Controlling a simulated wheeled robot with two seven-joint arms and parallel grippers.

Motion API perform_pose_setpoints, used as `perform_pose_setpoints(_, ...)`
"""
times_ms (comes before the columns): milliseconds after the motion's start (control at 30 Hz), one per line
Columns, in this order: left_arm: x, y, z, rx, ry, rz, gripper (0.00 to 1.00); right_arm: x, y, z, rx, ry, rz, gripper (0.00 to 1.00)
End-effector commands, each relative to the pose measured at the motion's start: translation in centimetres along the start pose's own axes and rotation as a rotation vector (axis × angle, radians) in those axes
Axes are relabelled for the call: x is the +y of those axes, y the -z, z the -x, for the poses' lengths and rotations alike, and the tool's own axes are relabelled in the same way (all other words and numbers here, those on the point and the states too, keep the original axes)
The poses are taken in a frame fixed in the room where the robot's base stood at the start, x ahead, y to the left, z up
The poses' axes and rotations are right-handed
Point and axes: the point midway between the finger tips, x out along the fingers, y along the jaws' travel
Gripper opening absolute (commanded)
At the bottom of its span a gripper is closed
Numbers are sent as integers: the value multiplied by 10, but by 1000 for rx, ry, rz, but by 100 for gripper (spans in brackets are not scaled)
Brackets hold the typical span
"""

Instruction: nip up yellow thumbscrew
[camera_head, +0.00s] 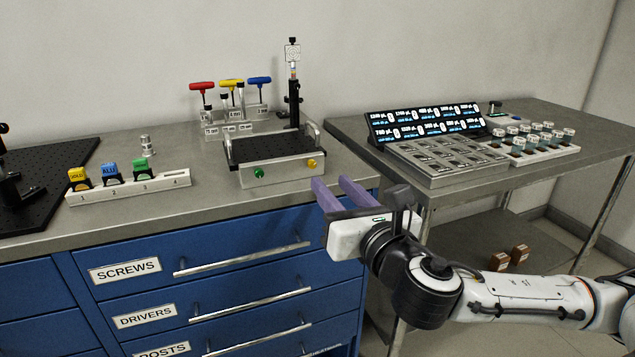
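The yellow thumbscrew (311,164) sits on the right side of the front face of a grey box (285,174) with side handles, near the bench's right end. A green thumbscrew (259,174) is on the left of the same face. My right gripper (330,182) has purple fingers that are apart with nothing between them. It is just in front of and to the right of the yellow thumbscrew, and no contact shows. My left gripper is not in view.
A numbered rack (130,186) holds yellow, blue and green items at the left. T-handled drivers (231,84) and a black post (293,100) stand behind the box. A second table (590,130) holds a display (423,122) and several vials (535,138). Blue drawers (220,265) are below.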

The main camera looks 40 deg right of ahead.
Motion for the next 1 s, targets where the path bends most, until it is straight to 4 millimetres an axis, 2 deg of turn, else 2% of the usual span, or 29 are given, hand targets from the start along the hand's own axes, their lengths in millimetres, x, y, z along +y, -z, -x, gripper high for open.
perform_pose_setpoints(33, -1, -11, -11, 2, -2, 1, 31, 0, 6, -5, -8, -2, -4, 32)
perform_pose_setpoints(100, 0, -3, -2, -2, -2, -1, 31, 0, -2, -22, -2, 2, -5, 32)
perform_pose_setpoints(200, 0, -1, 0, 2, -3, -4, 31, 0, -1, -42, 0, 2, -5, 32)
perform_pose_setpoints(400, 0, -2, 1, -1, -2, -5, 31, 0, 0, -70, 1, -1, -4, 32)
perform_pose_setpoints(600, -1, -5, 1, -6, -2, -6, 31, 0, 1, -80, 2, -1, -4, 32)
perform_pose_setpoints(833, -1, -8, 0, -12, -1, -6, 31, 1, 1, -81, 3, -2, -3, 32)
perform_pose_setpoints(867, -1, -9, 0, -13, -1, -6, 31, 1, 1, -81, 3, -2, -3, 28)
perform_pose_setpoints(1000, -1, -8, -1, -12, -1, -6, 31, 1, 1, -80, 3, -2, -3, 5)
